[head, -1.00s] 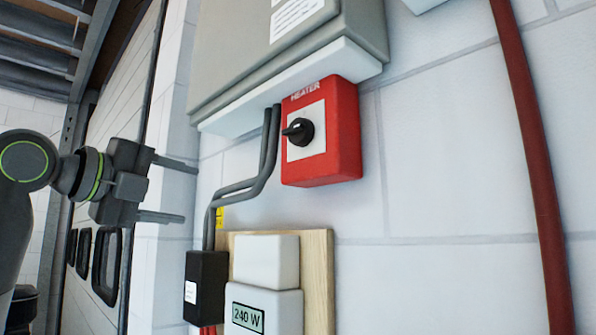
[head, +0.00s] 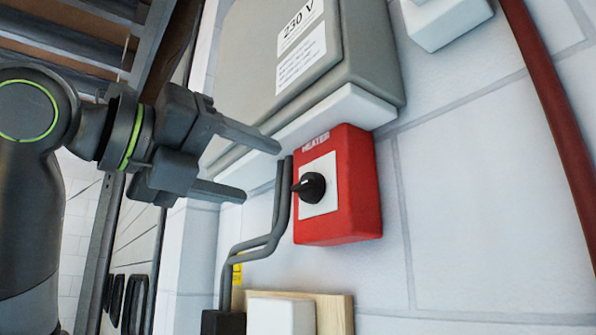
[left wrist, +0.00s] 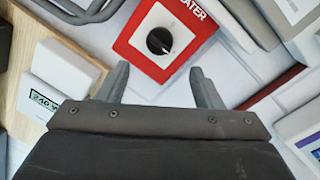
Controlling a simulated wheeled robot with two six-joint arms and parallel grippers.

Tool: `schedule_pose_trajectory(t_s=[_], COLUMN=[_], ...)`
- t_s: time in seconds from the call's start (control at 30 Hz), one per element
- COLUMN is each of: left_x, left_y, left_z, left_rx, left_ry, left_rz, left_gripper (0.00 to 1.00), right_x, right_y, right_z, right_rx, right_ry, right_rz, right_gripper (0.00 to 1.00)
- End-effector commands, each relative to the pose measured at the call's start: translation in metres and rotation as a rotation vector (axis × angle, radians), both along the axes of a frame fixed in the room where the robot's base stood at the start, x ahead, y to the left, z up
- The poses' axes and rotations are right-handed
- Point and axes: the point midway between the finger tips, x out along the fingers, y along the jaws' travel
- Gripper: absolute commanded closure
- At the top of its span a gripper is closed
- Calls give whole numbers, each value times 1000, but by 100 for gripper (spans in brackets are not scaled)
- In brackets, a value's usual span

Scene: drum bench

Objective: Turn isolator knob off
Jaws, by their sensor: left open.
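The isolator is a red box labelled HEATER (head: 352,195) on the wall, with a white plate and a black knob (head: 312,186). In the head view the knob's pointer sticks out to the left. The left wrist view shows the knob (left wrist: 159,41) face on, beyond the fingertips. My left gripper (head: 262,172) is open and empty, to the left of the knob and apart from it. In the left wrist view its two fingers (left wrist: 158,80) are spread, with the knob roughly between their lines. My right gripper is not in view.
A grey cabinet marked 230 V (head: 360,50) hangs just above the red box. Grey cables (head: 270,240) run down beside its left side. A wooden board with a white meter (left wrist: 62,68) is below. A red pipe (head: 550,90) runs at right; the wall between is clear.

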Motion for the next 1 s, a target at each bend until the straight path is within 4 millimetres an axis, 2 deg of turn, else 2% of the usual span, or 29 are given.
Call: schedule_pose_trajectory(t_s=[0.03,0.2,0.4,0.57,0.87,1.0], left_x=[8,32,51,58,60,60], left_y=[-10,-35,-56,-64,-65,-65], left_z=[3,3,2,1,0,0], left_rx=[2,0,-1,-1,-1,-1], left_ry=[4,5,3,2,1,1], left_rz=[-5,-4,-1,1,1,1], left_gripper=[40,40,40,40,40,58], right_x=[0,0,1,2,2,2], right_y=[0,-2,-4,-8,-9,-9], right_z=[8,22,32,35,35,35], right_rx=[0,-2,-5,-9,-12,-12], right_ry=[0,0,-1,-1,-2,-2], right_rz=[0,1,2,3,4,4], right_gripper=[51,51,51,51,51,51])
